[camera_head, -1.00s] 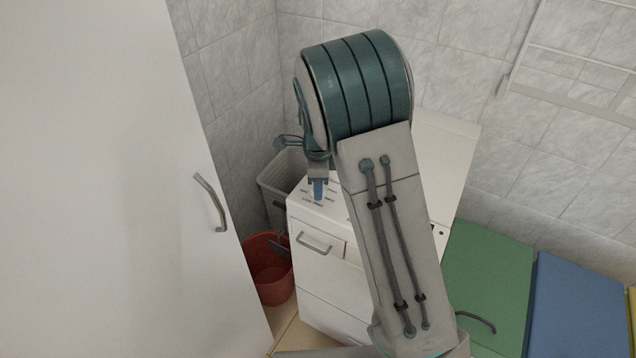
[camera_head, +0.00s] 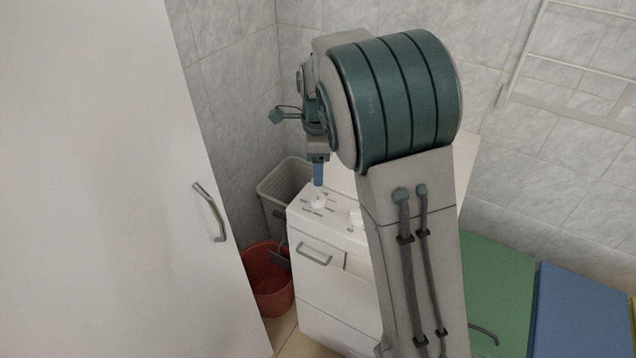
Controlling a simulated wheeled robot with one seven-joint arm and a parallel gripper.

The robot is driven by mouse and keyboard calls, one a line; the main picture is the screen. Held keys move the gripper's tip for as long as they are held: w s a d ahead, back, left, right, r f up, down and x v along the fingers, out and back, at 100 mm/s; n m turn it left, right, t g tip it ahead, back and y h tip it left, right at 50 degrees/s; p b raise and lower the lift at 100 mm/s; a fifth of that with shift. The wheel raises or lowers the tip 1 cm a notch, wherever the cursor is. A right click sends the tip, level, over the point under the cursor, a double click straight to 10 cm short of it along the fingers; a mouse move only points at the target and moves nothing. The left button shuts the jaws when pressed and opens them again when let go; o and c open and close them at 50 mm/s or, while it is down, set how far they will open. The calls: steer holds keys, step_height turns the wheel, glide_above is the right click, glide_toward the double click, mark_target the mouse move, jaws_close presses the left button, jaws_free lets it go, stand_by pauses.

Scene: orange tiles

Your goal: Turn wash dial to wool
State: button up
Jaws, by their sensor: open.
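The white washing machine (camera_head: 338,292) stands against the tiled wall, partly hidden by my arm. Its top panel has a small white dial (camera_head: 318,203) with dark marks around it. A second white knob (camera_head: 355,216) shows further right, partly behind my arm. The marks are too small to read, so I cannot tell the dial's setting. My gripper (camera_head: 318,184) points down with blue fingertips just above the left dial, apparently clear of it. The gap between the fingers does not show from this side.
A red bucket (camera_head: 268,285) and a grey basket (camera_head: 282,187) stand left of the machine. A large white door (camera_head: 100,180) with a handle fills the left side. Green (camera_head: 497,290) and blue (camera_head: 578,310) panels lie at the right.

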steer(key=shift+r, duration=2.1)
